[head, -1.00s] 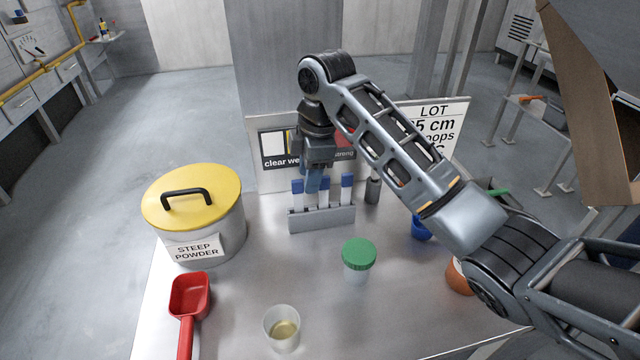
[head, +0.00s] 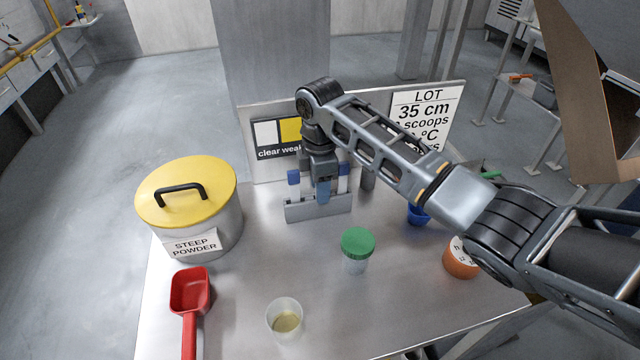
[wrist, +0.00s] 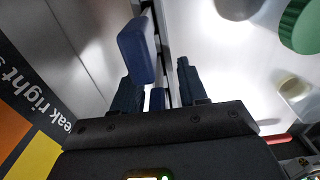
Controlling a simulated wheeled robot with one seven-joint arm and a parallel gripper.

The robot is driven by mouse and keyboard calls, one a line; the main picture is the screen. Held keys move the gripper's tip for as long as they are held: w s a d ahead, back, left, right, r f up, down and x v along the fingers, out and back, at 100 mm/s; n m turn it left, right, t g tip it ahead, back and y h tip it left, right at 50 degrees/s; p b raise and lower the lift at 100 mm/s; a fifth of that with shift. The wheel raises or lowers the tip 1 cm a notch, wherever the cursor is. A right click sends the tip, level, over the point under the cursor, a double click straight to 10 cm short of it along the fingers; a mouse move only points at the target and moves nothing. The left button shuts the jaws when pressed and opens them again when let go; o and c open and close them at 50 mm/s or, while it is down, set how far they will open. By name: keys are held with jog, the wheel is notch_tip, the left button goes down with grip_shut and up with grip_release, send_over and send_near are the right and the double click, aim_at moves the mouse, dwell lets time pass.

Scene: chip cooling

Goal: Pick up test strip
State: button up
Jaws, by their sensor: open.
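The test strips are white with blue tops and stand upright in a grey metal rack (head: 318,211). In the head view the left strip's blue top (head: 293,177) and the right strip's blue top (head: 344,169) show, with my gripper (head: 322,191) pointing down between them over the middle of the rack. The middle strip is hidden there. In the wrist view my gripper (wrist: 158,82) is open, with a small blue top (wrist: 157,99) between its dark fingers. Another, larger blue top (wrist: 138,50) lies beyond it. I cannot tell whether the fingers touch a strip.
A sign board (head: 270,140) stands close behind the rack. A yellow-lidded steep powder pot (head: 190,205) is at left, with a red scoop (head: 189,300) in front. A green-lidded jar (head: 356,250), a clear cup (head: 284,320) and an orange container (head: 460,260) stand nearer and right.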

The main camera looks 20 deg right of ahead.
grip_shut()
dwell(0.3)
dwell(0.3)
